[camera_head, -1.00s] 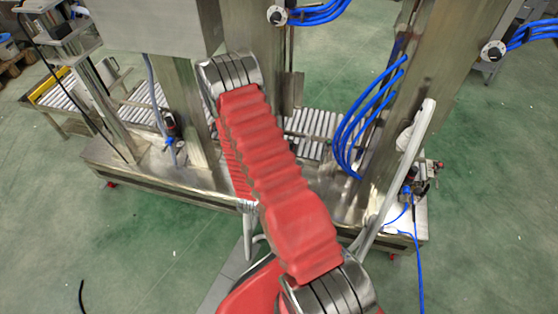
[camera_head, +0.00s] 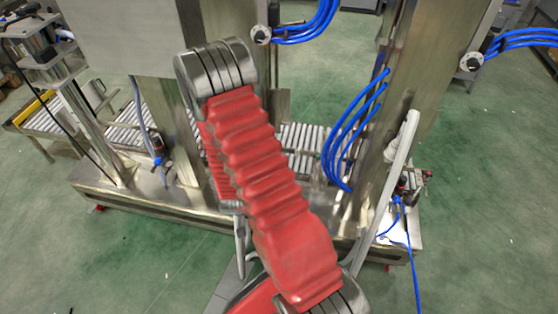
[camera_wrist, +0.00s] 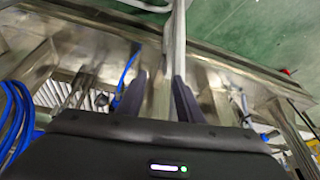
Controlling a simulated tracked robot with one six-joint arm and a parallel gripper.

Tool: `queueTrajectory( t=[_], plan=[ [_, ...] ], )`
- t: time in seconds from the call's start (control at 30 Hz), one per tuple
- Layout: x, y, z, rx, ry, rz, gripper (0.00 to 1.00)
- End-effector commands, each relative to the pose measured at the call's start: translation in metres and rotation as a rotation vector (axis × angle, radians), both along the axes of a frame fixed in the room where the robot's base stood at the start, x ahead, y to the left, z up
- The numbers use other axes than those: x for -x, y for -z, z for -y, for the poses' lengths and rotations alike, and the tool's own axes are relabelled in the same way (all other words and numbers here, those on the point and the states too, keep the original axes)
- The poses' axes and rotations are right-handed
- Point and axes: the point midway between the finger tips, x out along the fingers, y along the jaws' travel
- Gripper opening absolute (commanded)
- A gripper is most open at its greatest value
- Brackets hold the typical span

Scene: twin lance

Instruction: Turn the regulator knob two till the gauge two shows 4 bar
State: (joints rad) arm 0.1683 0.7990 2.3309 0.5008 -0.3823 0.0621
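Two small regulators with dark knobs and blue fittings show in the head view. One regulator (camera_head: 158,153) is on the steel base at the left; the other (camera_head: 401,188) is at the right end of the base. I cannot tell which is number two, and no gauge reading is legible. My gripper (camera_wrist: 157,92) shows in the wrist view with its two dark fingers apart and nothing clearly held between them. A pale metal bar shows beyond the fingers. In the head view, my red arm hides the middle, and I cannot make out the fingertips.
Steel columns (camera_head: 395,110) rise from the base, with looping blue hoses (camera_head: 350,135) beside the right one. A grey pipe (camera_head: 395,175) slants in front of the right regulator. A roller conveyor (camera_head: 125,135) runs behind. Green floor (camera_head: 130,260) is open in front.

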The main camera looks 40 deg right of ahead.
Motion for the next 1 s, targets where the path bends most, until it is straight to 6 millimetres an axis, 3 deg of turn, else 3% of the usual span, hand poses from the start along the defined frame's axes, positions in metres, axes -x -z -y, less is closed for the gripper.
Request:
queueTrajectory(
  t=[0.1,0.4,1.0],
  plan=[
    [0.0,-0.025,-0.023,-0.069,-0.067,-0.043,0.33],
    [0.012,-0.091,-0.065,-0.178,-0.223,-0.134,0.33],
    [0.059,-0.228,-0.104,-0.209,-0.482,-0.226,0.33]
  ],
)
